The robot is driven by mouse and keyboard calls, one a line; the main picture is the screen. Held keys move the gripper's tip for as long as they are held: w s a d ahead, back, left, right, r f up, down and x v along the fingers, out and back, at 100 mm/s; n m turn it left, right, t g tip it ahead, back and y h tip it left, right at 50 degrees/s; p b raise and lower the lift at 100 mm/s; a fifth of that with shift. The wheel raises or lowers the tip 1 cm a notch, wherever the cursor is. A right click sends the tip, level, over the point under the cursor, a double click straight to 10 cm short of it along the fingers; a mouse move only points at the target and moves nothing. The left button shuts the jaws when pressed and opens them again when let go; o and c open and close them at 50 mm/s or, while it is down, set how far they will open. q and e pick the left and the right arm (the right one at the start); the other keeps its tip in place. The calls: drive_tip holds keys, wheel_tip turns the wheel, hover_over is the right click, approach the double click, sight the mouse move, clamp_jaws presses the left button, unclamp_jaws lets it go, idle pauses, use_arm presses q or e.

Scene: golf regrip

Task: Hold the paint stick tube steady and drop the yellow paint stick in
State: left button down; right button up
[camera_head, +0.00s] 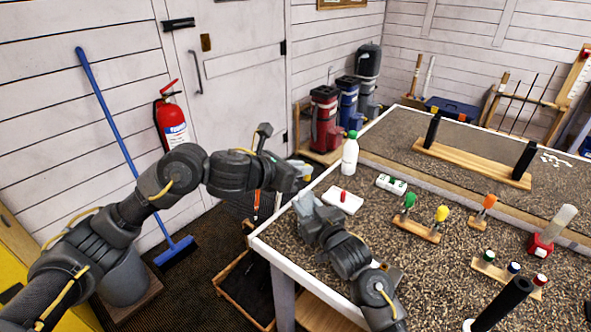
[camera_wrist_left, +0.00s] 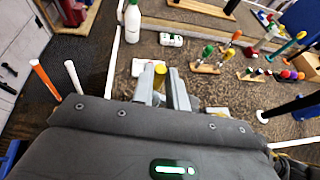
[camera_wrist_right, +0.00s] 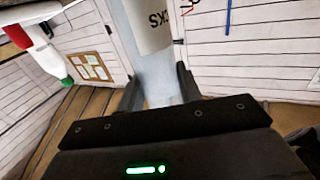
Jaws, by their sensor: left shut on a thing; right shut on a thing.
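My left gripper (camera_head: 302,169) hangs just past the table's near left corner. In the left wrist view its grey fingers (camera_wrist_left: 163,82) are closed about the yellow paint stick (camera_wrist_left: 160,70), whose yellow end shows between them. My right gripper (camera_head: 306,203) is close below it, near the table edge. The tube's mouth is out of that view. I cannot tell whether the stick's lower end is at or inside the tube.
A red stick (camera_head: 344,196) is on a white pad (camera_head: 337,204) beside the grippers. A white bottle (camera_head: 350,155) and a small green-and-white box (camera_head: 391,184) stand behind. Wooden stands with green, yellow and orange tools (camera_head: 423,228) are farther right.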

use_arm(q)
drive_tip(key=shift+a, duration=0.1)
use_arm(e)
drive_tip(key=shift+a, duration=0.1)
use_arm(q)
drive_tip(key=shift+f, duration=2.85)
drive_tip(key=c, duration=1.3)
unclamp_jaws()
drive_tip(key=v, duration=1.2)
